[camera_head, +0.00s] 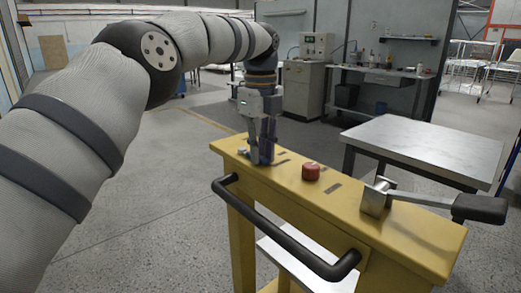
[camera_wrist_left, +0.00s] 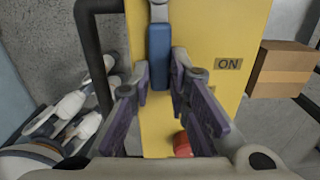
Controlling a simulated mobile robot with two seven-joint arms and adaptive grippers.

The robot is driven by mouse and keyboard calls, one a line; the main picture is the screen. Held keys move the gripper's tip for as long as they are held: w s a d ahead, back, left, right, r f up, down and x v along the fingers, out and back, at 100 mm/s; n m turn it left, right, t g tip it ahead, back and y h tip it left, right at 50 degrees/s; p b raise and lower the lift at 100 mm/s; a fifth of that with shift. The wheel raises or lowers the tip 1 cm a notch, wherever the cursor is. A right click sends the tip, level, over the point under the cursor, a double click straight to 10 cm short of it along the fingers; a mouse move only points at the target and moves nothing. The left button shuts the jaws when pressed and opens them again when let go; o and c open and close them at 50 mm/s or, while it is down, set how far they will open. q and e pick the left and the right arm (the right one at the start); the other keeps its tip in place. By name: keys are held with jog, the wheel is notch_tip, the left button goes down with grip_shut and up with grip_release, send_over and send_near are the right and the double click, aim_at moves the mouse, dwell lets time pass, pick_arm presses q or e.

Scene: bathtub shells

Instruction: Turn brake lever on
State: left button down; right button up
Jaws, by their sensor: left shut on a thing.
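The brake lever with a blue handle (camera_wrist_left: 160,58) and a grey metal stem shows in the left wrist view, over the yellow top. My left gripper (camera_wrist_left: 160,82) is shut on the blue handle, one finger on each side of it. A dark ON label (camera_wrist_left: 229,64) lies to the right of the handle. In the head view my left gripper (camera_head: 263,155) points down at the far left end of the yellow stand (camera_head: 350,208) and hides most of the lever. My right gripper is not in view.
A red button (camera_head: 311,172) sits mid-stand. A second lever with a black handle (camera_head: 480,208) is at the stand's right end. A black rail (camera_head: 285,240) runs along the front. A metal table (camera_head: 430,145) stands behind. The wrist view shows a cardboard box (camera_wrist_left: 283,70).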

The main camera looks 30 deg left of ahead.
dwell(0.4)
pick_arm(q)
jog(key=c, duration=1.5)
grip_release()
